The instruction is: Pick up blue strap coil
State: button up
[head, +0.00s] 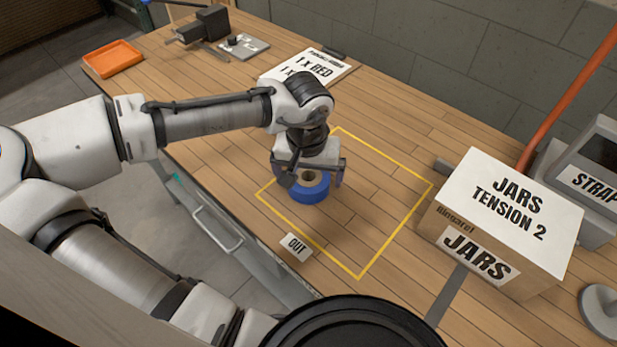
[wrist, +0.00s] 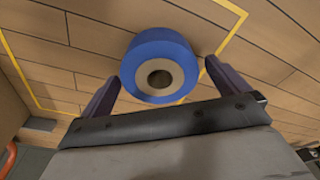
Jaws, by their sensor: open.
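The blue strap coil (head: 309,192) lies flat on the wooden table inside a yellow taped outline, near its left corner. It has a tan core with a dark hole in the middle. In the wrist view the coil (wrist: 150,52) sits ahead of and between the two fingers. My gripper (head: 311,178) is open and hangs low over the coil, with fingers at either side of it. In the wrist view my gripper (wrist: 163,82) shows a finger at each side, and nothing is held. I cannot tell whether a finger touches the coil.
A box labelled JARS (head: 504,222) stands right of the yellow outline (head: 397,223). The outline's right part is bare.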

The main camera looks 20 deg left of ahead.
jog(key=shift+w+f, duration=0.1)
jog(key=shift+f, duration=0.6)
jog(key=c, duration=1)
jog(key=shift+r, duration=0.1)
